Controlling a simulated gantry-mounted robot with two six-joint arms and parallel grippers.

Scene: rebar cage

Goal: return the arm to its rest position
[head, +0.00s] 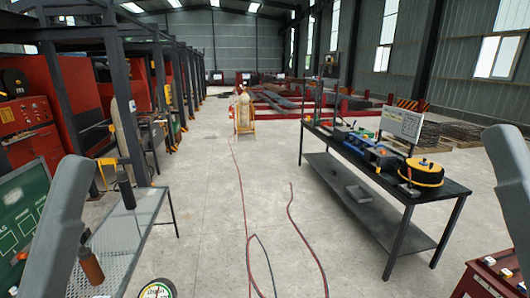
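Neither of my grippers shows in the head view. A grey arm link of mine (58,225) rises at the lower left, and another grey arm link of mine (508,170) is cut off by the right edge. The far ends of both arms are outside the picture, so what the grippers hold is hidden.
A dark workbench (440,195) with tools and a yellow-topped reel (424,172) stands at the right. A mesh-topped table (130,235) stands at the left beside red machines (70,95). Cables (300,232) lie on the open concrete floor between them. A red box (490,275) sits lower right.

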